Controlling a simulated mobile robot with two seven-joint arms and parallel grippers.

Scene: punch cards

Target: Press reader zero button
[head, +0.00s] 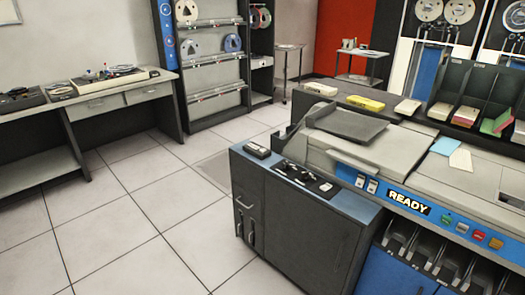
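The card machine (390,150) stands at the right with a blue front strip and a sign (409,201) reading READY. Two small pale switches (366,183) sit left of the sign. Neither of my grippers is in view.
A dark cabinet (290,230) with a blue-edged top adjoins the machine's left end, with small dark items on it. A desk (110,98) stands at the left and a tape-reel shelf (215,60) at the back. The tiled floor (140,220) between them is clear.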

